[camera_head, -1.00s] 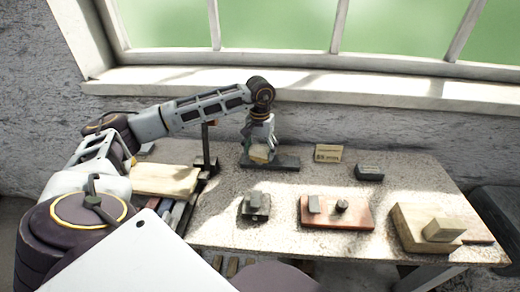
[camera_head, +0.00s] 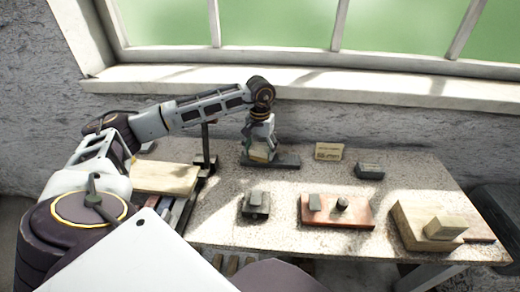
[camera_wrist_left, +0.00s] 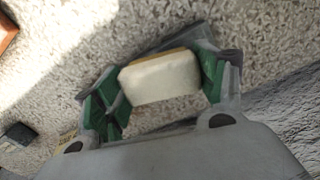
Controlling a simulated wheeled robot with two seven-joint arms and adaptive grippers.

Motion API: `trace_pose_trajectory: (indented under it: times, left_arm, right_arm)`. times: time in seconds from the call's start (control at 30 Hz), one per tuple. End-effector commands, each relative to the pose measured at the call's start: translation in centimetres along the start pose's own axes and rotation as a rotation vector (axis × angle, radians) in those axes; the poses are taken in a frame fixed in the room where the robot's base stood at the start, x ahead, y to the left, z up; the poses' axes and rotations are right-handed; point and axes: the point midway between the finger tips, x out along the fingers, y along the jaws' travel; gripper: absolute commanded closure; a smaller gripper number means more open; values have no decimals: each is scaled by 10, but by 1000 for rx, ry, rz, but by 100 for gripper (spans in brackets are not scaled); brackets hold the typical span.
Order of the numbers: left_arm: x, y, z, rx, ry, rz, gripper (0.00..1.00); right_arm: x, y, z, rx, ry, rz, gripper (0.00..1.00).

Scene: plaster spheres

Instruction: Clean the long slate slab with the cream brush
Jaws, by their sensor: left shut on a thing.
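The cream brush (camera_wrist_left: 160,78) is a pale block between the green-padded fingers of my left gripper in the left wrist view. My left gripper (camera_head: 259,153) is shut on it. In the head view the gripper points down over the left part of the long slate slab (camera_head: 287,162), a flat dark slab lying at the back of the table. The brush (camera_head: 259,156) is low at the slab; the fingers partly hide it, and I cannot tell whether it touches the slab. My right gripper is not in view.
A dark stand (camera_head: 206,150) rises just left of the slab. A small cream block (camera_head: 328,152) and a dark block (camera_head: 369,171) lie to the right. A dark plate (camera_head: 254,214), a reddish board (camera_head: 350,217) and a wooden board (camera_head: 406,232) carry blocks in front.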

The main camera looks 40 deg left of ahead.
Motion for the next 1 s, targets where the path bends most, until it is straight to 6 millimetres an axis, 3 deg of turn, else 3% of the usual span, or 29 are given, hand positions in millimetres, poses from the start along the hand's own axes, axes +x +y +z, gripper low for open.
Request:
trace_pose_trajectory:
  times: [1.0]
  left_arm:
    - [2, 11, 0, 0, 0, 0, 48]
  right_arm:
    - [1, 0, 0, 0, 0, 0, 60]
